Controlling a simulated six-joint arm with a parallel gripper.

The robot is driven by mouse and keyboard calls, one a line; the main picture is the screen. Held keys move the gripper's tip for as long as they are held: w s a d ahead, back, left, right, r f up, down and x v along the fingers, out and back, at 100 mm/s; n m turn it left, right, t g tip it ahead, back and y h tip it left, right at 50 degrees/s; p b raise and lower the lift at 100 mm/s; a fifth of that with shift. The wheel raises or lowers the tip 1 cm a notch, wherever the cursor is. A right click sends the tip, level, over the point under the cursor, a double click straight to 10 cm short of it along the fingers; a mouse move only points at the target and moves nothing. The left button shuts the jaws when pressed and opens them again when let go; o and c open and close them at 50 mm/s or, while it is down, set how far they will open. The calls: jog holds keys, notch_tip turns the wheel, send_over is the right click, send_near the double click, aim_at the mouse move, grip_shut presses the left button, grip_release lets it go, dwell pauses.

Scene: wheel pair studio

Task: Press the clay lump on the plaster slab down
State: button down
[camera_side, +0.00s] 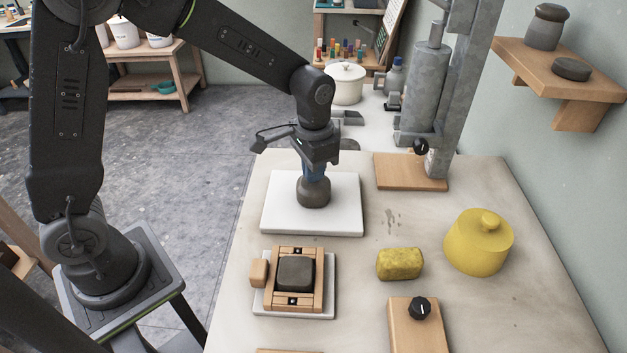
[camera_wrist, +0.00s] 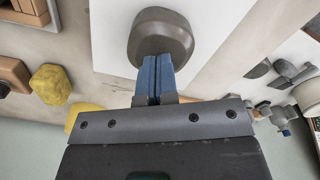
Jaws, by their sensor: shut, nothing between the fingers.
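The dark grey-brown clay lump (camera_side: 314,192) sits on the white plaster slab (camera_side: 281,216) near the middle of the table. My gripper (camera_side: 313,176) points down onto the top of the lump, with its blue fingers together and nothing between them. In the wrist view the blue fingertips (camera_wrist: 156,62) overlap the near side of the lump (camera_wrist: 160,38); the lump looks rounded and whole. The fingertips appear to touch the lump, but the exact contact is hidden. The slab (camera_wrist: 112,45) also shows around the lump in the wrist view.
A wooden frame (camera_side: 317,281) holding a dark block stands in front of the slab. A yellow sponge (camera_side: 399,264), a yellow lidded pot (camera_side: 478,243) and a board with a black knob (camera_side: 401,327) are to the right. A grey column device (camera_side: 423,95) stands behind on a wooden base.

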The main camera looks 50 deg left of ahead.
jog(key=shift+f, duration=0.4)
dwell(0.4)
jog(key=shift+r, duration=0.1)
jog(key=shift+r, duration=1.4)
jog(key=shift+f, duration=0.15)
jog(key=shift+f, duration=1.6)
jog(key=shift+r, duration=1.45)
jog(key=shift+f, duration=0.15)
